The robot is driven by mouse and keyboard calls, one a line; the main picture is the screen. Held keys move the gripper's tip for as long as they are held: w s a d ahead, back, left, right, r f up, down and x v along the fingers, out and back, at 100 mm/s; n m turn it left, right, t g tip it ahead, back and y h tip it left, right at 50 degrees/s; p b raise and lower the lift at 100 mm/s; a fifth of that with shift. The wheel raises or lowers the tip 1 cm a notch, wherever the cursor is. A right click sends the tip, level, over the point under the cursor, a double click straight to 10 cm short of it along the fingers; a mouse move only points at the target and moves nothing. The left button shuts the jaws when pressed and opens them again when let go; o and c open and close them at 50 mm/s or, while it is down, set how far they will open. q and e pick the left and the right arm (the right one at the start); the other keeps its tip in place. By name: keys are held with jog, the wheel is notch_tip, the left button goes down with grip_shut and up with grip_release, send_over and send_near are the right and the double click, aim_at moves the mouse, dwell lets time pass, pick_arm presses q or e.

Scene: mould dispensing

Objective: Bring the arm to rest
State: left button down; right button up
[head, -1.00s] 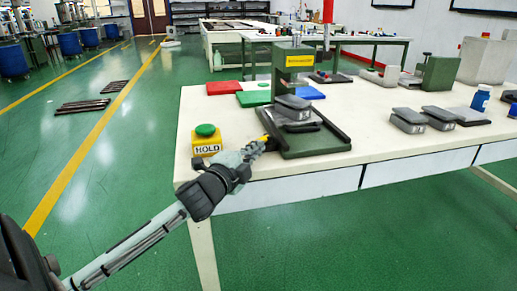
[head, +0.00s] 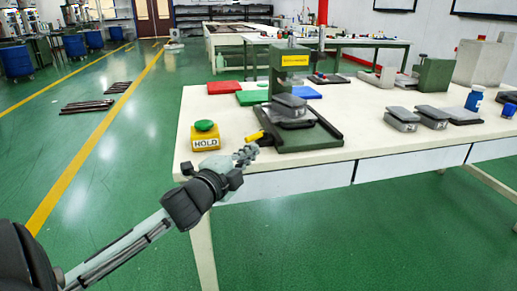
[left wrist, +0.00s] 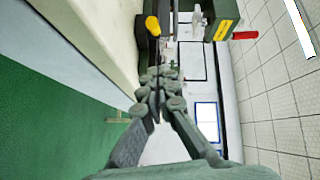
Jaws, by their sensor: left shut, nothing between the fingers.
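My left gripper (head: 247,154) is shut and empty. In the head view it is at the front edge of the white table (head: 330,150), just in front of the green press (head: 289,72) and its yellow-tipped handle (head: 256,136). In the left wrist view the closed fingers (left wrist: 158,85) point toward the press (left wrist: 222,20), with the yellow handle tip (left wrist: 152,25) apart from and beyond them. A grey mould block (head: 289,107) sits on the press base. My right gripper is not in view.
A yellow HOLD box (head: 205,137) with a green button stands left of the press. More grey blocks (head: 402,119) and a blue bottle (head: 475,97) are to the right. Floor in front is clear.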

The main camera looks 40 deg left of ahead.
pick_arm(q)
jog(key=shift+s+d+r, duration=0.1)
jog(key=shift+s+r, duration=0.05)
jog(key=shift+s, duration=1.15)
jog(key=shift+s+d+r, duration=0.1)
jog(key=shift+s, duration=1.2)
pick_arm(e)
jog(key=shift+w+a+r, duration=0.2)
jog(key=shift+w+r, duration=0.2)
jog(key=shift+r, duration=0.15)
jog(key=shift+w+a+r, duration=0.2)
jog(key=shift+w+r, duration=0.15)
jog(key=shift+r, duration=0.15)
